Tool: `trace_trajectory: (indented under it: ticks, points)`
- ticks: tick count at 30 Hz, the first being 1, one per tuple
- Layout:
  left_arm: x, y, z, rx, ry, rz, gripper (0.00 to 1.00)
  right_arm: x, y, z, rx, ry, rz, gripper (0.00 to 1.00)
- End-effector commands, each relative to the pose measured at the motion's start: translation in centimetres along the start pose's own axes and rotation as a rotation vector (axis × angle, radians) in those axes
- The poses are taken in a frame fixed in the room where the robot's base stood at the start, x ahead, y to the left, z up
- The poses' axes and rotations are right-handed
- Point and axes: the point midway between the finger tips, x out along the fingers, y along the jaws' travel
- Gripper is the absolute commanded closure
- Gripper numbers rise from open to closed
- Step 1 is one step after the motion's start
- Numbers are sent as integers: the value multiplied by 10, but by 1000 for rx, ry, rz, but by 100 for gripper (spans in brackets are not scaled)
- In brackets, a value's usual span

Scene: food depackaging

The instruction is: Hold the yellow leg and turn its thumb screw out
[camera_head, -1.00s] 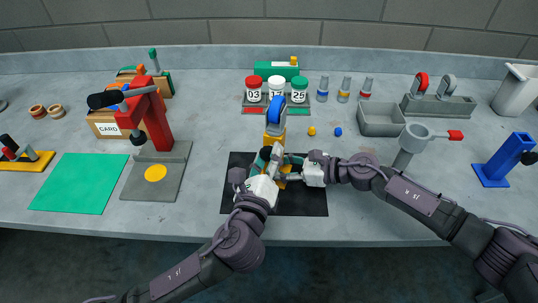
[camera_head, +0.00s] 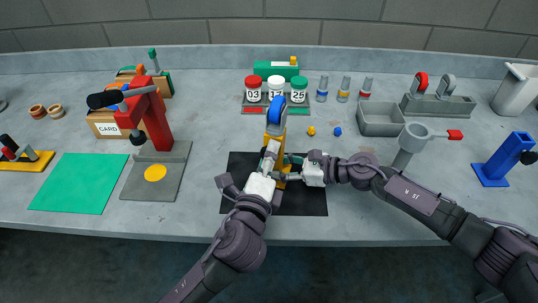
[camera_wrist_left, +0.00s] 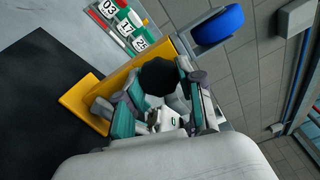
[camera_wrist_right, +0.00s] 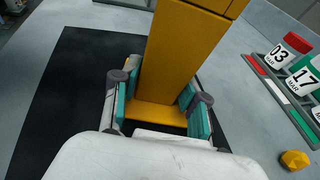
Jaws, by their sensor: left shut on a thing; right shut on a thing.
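The yellow leg (camera_head: 276,130) stands upright on a black mat (camera_head: 240,204), with a blue wheel (camera_head: 275,108) at its top. My right gripper (camera_head: 287,172) is shut on the lower part of the leg; in the right wrist view its teal-padded fingers (camera_wrist_right: 158,98) sit on either side of the yellow post (camera_wrist_right: 180,60). My left gripper (camera_head: 269,158) is at the leg too. In the left wrist view the black thumb screw knob (camera_wrist_left: 158,76) is between its fingers (camera_wrist_left: 165,95), which are shut on it. The screw's shank is hidden.
A small yellow knob (camera_head: 311,131) and a blue knob (camera_head: 337,131) lie behind the mat to the right. Numbered jars (camera_head: 276,88) stand on a rack behind the leg. A grey bin (camera_head: 381,122) is at the right, a red press (camera_head: 153,115) at the left.

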Motion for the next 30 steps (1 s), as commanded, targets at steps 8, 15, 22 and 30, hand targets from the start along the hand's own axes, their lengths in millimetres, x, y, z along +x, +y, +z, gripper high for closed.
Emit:
trace_trajectory:
  ticks: [8, 15, 22, 30]
  points:
    - [0, -2, 0, -268, 0, -4, 97, 1, 2, -1, 2, 1, 3, 76]
    - [0, -1, 0, -495, -1, -3, 97, 1, 2, -1, 3, 1, 4, 76]
    - [0, 0, 0, -713, -1, -1, 97, 1, 2, -1, 3, 0, 5, 76]
    - [0, 0, 0, -939, -1, 0, 97, 1, 2, 0, 3, 0, 5, 76]
